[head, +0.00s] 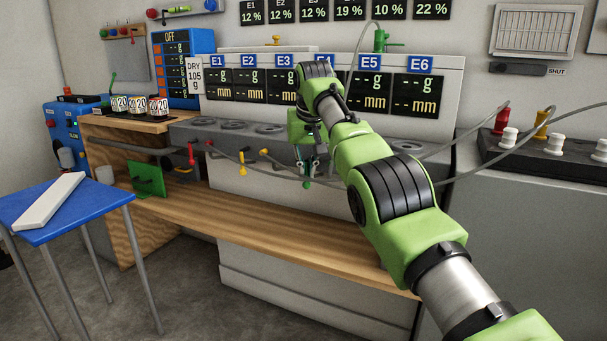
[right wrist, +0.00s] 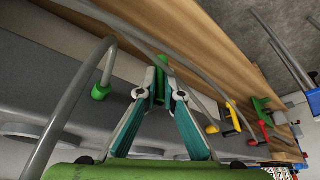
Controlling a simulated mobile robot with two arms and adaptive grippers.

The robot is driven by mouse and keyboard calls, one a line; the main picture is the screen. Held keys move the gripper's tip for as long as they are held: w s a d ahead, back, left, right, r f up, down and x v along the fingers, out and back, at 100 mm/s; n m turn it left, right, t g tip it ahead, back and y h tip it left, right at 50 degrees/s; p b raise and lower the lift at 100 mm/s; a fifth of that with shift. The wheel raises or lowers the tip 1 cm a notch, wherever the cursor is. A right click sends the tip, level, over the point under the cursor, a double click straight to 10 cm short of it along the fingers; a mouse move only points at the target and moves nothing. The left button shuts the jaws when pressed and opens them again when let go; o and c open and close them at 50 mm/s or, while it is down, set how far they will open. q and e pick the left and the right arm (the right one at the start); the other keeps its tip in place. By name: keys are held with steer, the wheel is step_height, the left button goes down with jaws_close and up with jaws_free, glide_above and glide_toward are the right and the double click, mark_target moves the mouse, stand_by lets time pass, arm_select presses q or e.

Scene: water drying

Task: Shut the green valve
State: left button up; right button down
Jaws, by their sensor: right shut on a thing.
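The green valve (head: 307,184) is at the front of the grey bench, at the row of small coloured valves. In the right wrist view its green handle (right wrist: 161,88) is between my fingertips. My right gripper (head: 309,170) reaches down to it and is shut on the handle; the gripper also shows in the right wrist view (right wrist: 162,72). The fingers and arm hide part of the valve, so I cannot tell how far it is turned. My left gripper is not in view.
A wooden shelf (head: 250,210) lies below, mostly clear. A blue table (head: 90,208) with a white bar stands at the left.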

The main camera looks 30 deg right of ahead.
stand_by(0.5)
steer(key=c, duration=2.4)
jaws_free()
steer(key=shift+c, duration=0.2)
steer(key=v, duration=0.7)
steer(key=shift+r, duration=0.2)
